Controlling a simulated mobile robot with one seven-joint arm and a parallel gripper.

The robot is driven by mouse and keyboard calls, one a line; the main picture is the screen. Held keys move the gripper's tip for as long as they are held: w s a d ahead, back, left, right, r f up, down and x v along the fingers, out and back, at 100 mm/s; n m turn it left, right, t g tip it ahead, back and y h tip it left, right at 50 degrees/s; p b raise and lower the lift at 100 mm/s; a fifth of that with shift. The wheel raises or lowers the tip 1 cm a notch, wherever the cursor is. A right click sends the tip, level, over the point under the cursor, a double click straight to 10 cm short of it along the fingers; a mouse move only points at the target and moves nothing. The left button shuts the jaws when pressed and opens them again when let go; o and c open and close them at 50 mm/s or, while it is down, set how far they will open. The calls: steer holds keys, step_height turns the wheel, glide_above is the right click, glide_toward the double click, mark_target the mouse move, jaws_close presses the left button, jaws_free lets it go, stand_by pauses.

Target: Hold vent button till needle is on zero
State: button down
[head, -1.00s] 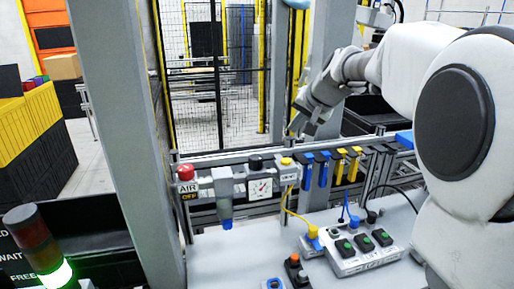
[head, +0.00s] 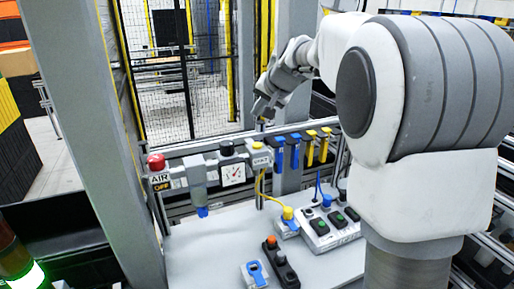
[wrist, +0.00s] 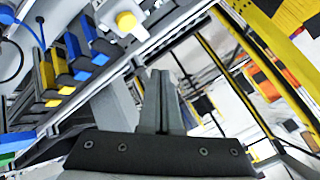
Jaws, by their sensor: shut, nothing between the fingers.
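The yellow vent button (head: 258,146) sits on top of a small grey box on the rail. It also shows in the wrist view (wrist: 126,20), up and left of my fingertips. The white square gauge (head: 232,173) is just left of that box, under a black knob. Its dial is small and I cannot read the needle's exact mark. My gripper (head: 262,112) is above and apart from the button. Its fingers are closed together and empty, as the wrist view (wrist: 160,76) shows.
A red AIR button (head: 156,162) and a blue-tipped filter (head: 199,185) are left of the gauge. Blue and yellow clips (head: 296,150) hang to the right. A yellow cable (head: 263,190) drops to the table (head: 215,245), where control boxes stand. A mesh fence is behind.

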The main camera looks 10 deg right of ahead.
mark_target(258, 146)
step_height(258, 146, down, 7)
steer(key=b, duration=0.5)
stand_by(1.8)
steer(key=shift+f+b, duration=0.45)
steer(key=shift+f+b, duration=0.5)
steer(key=shift+f, duration=0.1)
stand_by(1.8)
stand_by(1.4)
steer(key=shift+r+p, duration=0.75)
steer(key=shift+r, duration=0.3)
steer(key=shift+r+p, duration=1.9)
steer(key=shift+r, duration=0.6)
